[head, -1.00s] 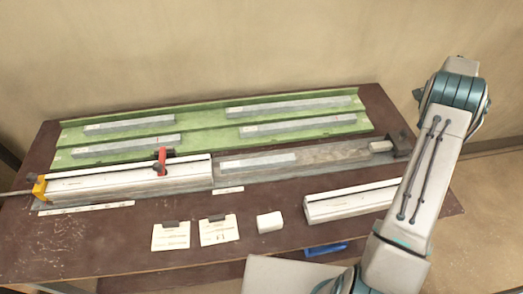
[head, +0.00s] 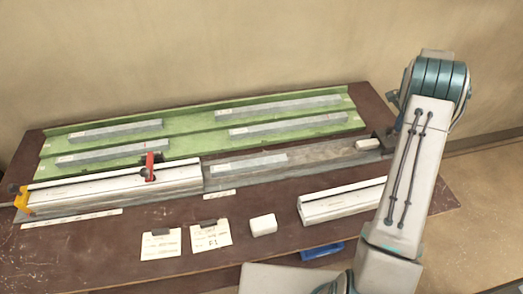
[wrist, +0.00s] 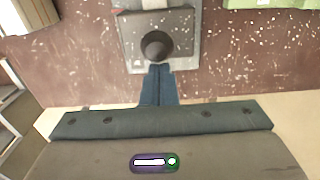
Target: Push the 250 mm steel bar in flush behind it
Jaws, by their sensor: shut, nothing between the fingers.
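A grey steel bar (head: 247,164) lies in the bench channel, to the right of the long white clamped profile (head: 110,185) with its red clamp (head: 150,168). Its left end is close to the profile's right end; I cannot tell if they touch. More steel bars lie on the green rack (head: 190,135). I cannot read which is 250 mm.
A short pale block (head: 368,145) lies in the channel's right end. A second white profile (head: 340,202) lies at the front right. Two labels (head: 210,234), a small white block (head: 263,225) and a blue object (head: 322,252) are at the front.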

